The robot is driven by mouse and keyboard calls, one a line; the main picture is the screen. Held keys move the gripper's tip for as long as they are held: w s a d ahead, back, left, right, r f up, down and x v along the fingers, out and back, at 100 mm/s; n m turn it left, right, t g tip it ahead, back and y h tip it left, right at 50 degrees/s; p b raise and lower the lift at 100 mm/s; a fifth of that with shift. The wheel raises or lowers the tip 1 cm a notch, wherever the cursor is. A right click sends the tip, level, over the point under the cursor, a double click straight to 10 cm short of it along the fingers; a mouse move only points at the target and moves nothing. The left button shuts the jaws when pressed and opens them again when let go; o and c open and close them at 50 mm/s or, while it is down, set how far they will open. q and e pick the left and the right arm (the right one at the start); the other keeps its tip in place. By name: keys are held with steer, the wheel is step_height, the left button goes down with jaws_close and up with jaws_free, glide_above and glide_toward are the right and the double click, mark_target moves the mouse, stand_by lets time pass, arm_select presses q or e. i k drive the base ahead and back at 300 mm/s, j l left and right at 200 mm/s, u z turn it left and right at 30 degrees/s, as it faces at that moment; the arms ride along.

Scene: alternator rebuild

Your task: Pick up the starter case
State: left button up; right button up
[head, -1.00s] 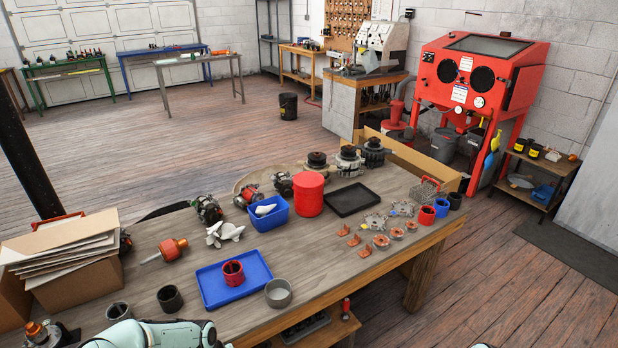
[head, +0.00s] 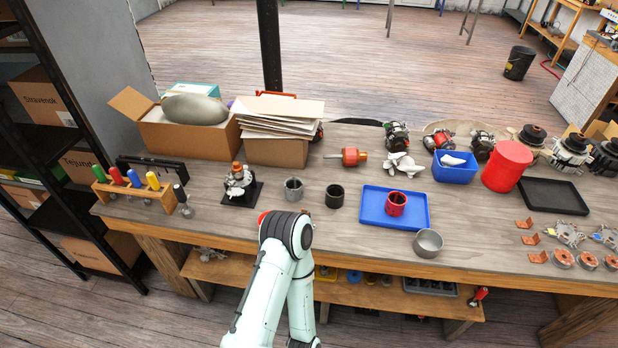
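Several open cylinders that could be the starter case stand on the workbench (head: 470,217); I cannot tell for sure which it is. A grey metal cylinder (head: 293,190) and a black one (head: 334,197) stand upright left of the blue tray. A red cylinder (head: 396,204) stands in the blue tray (head: 374,219). A wider, shallow grey cup (head: 428,244) sits at the tray's front right corner. One pale green arm of mine rises at bottom centre, its dark joint before the bench edge. Neither gripper shows.
Left on the bench are a rack of colored-handled tools (head: 134,185), a small part on a black stand (head: 240,185) and cardboard boxes (head: 186,135). A red canister (head: 506,166), blue bin (head: 455,168) and black tray (head: 553,196) are right. Shelving (head: 62,150) stands at left.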

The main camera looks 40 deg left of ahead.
mark_target(294, 187)
steer(key=u, duration=1.55)
steer(key=j+u, duration=0.1)
steer(key=j, duration=0.15)
